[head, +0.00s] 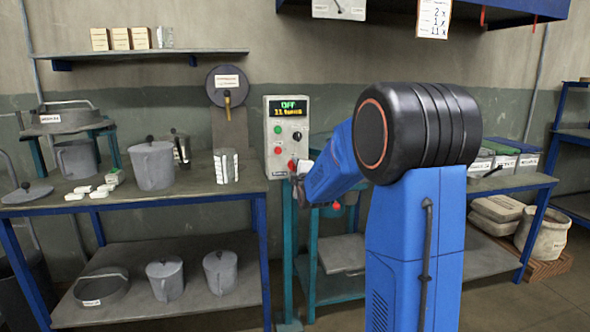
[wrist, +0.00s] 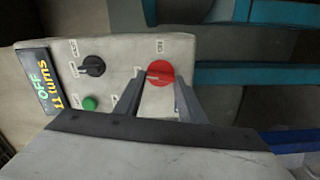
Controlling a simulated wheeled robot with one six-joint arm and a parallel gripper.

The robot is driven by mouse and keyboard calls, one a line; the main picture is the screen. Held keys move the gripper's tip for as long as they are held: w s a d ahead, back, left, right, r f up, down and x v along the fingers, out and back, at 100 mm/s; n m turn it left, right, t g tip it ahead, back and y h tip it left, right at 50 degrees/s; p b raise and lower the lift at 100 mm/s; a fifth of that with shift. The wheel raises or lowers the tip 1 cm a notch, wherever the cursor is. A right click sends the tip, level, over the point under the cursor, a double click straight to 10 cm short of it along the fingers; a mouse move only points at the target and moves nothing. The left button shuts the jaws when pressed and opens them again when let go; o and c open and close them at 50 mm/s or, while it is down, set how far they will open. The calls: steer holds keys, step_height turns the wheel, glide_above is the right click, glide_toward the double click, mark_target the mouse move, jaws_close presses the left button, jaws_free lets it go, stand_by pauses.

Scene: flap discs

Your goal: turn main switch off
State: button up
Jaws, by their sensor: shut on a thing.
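The grey control box (head: 272,166) stands on a teal post in the head view, and its face fills the middle of the wrist view (wrist: 130,50). The main switch is a red round knob (wrist: 159,70) low on this face. My gripper (wrist: 158,88) has its two grey fingers at either side of the red knob and is shut on it. In the head view my gripper (head: 300,172) is at the box's lower right and partly covers the knob. The box's display (head: 288,107) reads OFF above 11 turns, and shows sideways in the wrist view (wrist: 38,83).
A black selector knob (wrist: 92,66) and a green button (wrist: 90,103) are on the same face. A bench with grey pots (head: 152,165) stands left of the box. Another bench with boxes (head: 505,160) is at the right, behind my arm.

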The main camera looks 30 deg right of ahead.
steer(key=shift+f+n, duration=0.1)
steer(key=shift+n, duration=0.7)
steer(key=o, duration=1)
steer(key=shift+o, duration=0.2)
steer(key=shift+s, duration=0.1)
steer(key=v, duration=1.7)
steer(key=shift+s+a, duration=0.1)
steer(key=shift+s, duration=0.05)
